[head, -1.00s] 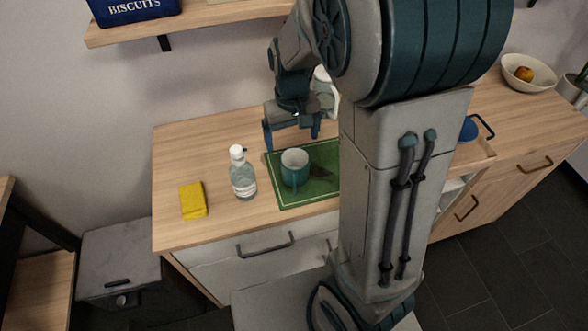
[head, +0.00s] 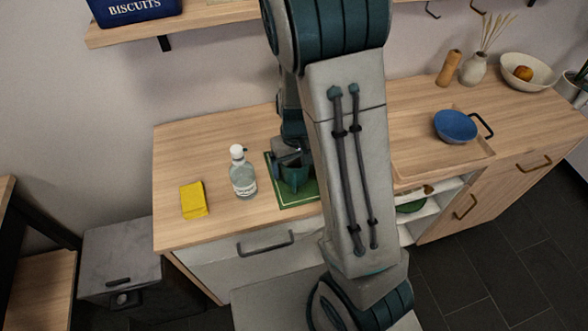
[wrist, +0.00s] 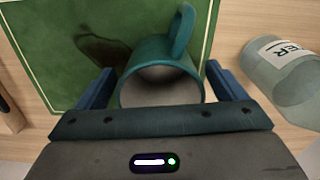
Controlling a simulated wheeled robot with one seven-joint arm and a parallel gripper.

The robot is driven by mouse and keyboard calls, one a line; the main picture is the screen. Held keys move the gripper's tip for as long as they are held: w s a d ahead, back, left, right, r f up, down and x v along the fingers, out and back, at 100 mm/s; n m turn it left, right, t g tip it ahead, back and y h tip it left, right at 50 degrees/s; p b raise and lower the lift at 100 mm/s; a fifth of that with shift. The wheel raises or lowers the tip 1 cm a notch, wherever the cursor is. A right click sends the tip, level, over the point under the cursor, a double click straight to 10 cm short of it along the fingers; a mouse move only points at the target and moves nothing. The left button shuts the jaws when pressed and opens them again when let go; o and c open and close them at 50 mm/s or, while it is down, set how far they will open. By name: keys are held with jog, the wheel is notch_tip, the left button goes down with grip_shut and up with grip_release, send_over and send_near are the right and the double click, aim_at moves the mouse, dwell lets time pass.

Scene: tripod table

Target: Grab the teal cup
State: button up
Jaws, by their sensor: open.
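The teal cup (wrist: 162,52) stands on a green mat (wrist: 40,50) with a pale border line. In the wrist view its grey inside faces me and its handle points up and a little right. My gripper (wrist: 160,90) is open, with one blue finger on each side of the cup. I cannot tell if the fingers touch it. In the head view the cup (head: 295,179) is partly hidden by my gripper and arm.
A clear bottle (head: 243,175) stands just left of the mat, close to one finger in the wrist view. A yellow sponge-like block (head: 193,200) lies further left. A blue bowl (head: 456,126) sits on a wooden tray (head: 420,165) to the right.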

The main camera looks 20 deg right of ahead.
jog(key=c, duration=1.2)
jog(key=shift+r, duration=0.1)
